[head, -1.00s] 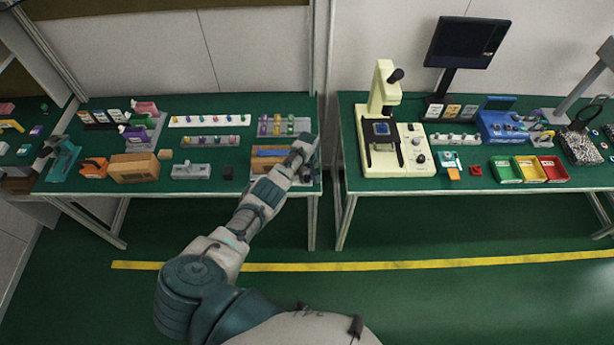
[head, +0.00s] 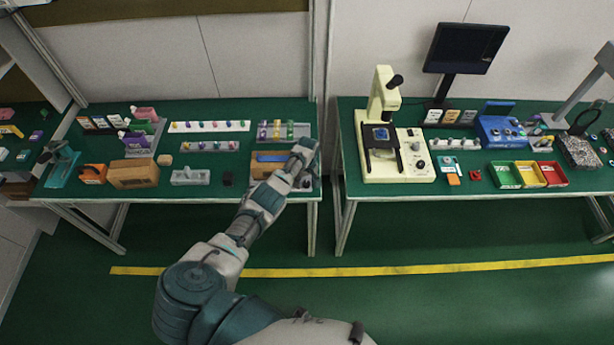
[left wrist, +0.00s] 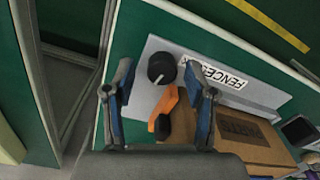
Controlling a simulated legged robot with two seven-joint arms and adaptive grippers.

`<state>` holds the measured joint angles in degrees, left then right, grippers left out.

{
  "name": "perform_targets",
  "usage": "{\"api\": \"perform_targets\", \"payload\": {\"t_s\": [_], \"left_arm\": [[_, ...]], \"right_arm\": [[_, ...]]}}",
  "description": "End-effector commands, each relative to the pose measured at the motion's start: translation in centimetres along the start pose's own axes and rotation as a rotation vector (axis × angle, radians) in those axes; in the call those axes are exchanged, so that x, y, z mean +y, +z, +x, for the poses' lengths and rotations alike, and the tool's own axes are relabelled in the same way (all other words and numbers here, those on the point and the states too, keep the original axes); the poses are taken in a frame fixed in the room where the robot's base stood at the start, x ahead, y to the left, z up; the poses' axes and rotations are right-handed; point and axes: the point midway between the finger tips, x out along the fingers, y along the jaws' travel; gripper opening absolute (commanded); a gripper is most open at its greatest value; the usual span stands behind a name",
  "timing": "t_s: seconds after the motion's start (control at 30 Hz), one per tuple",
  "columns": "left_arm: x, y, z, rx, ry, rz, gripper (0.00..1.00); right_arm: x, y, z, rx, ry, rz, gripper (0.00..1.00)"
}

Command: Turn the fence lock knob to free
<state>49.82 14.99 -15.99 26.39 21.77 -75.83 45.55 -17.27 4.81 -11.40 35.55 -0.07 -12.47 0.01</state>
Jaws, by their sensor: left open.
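A black round knob (left wrist: 162,68) with a light pointer mark sits on a grey plate (left wrist: 148,50) beside a white FENCE label (left wrist: 222,77) in the left wrist view. An orange lever (left wrist: 166,101) with a black end lies just below the knob. My left gripper (left wrist: 158,76) is open, its two blue-padded fingers on either side of the knob and lever, with gaps showing. Whether the fingertips are down at knob height is hard to tell. My right gripper is not in view.
A brown block (left wrist: 245,138) with a label stands beside the plate. The left bench (head: 235,160) holds racks and small fixtures; a gap separates it from the right bench (head: 420,188), which carries a cream microscope-like machine (head: 385,105). The green floor in front is clear.

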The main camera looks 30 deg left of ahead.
Motion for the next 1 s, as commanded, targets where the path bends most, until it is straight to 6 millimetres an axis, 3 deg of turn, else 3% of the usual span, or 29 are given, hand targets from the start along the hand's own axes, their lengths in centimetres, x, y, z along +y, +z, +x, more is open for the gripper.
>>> {"api": "perform_targets", "payload": {"t_s": [0.27,0.6,0.77,1.0], "left_arm": [[-0.1,-0.1,-2.9,0.003,0.002,0.000,0.56],[0.2,-0.3,-10.1,0.003,0.004,0.001,0.56],[0.1,-0.3,-11.4,0.001,0.001,0.001,0.56],[0.1,-0.3,-11.7,0.001,0.001,0.000,0.56]], "right_arm": [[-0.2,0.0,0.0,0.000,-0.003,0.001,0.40],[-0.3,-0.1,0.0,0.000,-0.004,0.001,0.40],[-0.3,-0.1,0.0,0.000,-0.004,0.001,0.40],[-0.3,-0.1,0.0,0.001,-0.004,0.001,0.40]]}}
